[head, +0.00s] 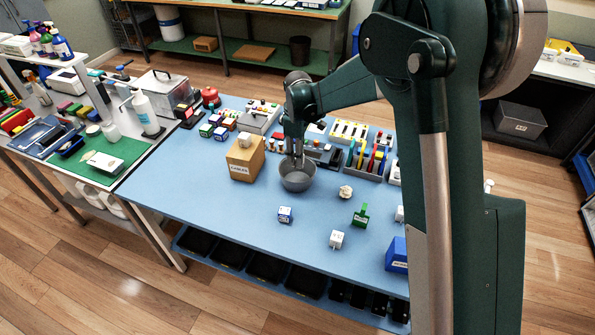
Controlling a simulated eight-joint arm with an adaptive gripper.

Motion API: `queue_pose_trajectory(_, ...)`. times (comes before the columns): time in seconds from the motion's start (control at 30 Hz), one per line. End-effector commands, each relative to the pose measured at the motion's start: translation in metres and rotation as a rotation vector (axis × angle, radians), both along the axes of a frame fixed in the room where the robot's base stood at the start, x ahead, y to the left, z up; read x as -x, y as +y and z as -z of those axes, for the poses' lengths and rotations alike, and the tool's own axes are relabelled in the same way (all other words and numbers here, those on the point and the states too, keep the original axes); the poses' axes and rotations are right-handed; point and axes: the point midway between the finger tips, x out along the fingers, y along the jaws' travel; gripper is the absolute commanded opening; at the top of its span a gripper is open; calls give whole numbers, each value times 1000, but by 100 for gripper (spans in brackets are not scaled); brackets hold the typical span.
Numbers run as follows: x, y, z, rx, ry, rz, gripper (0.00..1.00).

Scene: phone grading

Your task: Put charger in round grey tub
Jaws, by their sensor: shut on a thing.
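The round grey tub (297,184) stands on the blue table mat, near its middle. My gripper (296,162) points down over the tub, with its fingertips at or inside the tub's opening. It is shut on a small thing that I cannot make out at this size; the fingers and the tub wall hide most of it. A white block that looks like a plug charger (337,239) lies on the mat to the right and front of the tub. Another white piece (399,213) shows at the right, partly behind my arm.
A brown labelled box (245,160) stands close left of the tub. A blue-and-white box (285,214), crumpled paper (345,191), a green item (360,215) and a blue box (397,255) lie in front and right. Organisers (367,160) crowd the back. The mat's front left is clear.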

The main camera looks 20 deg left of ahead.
Motion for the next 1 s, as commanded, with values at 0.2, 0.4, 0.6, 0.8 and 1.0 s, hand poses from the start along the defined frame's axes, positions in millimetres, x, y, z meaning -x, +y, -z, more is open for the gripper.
queue_pose_trajectory(0.2,0,0,31,0,0,0,11)
queue_pose_trajectory(0.4,0,0,48,0,0,0,11)
queue_pose_trajectory(0.6,0,0,49,0,0,0,11)
queue_pose_trajectory(0.8,0,0,51,0,0,0,11)
queue_pose_trajectory(1.0,0,0,69,0,0,0,11)
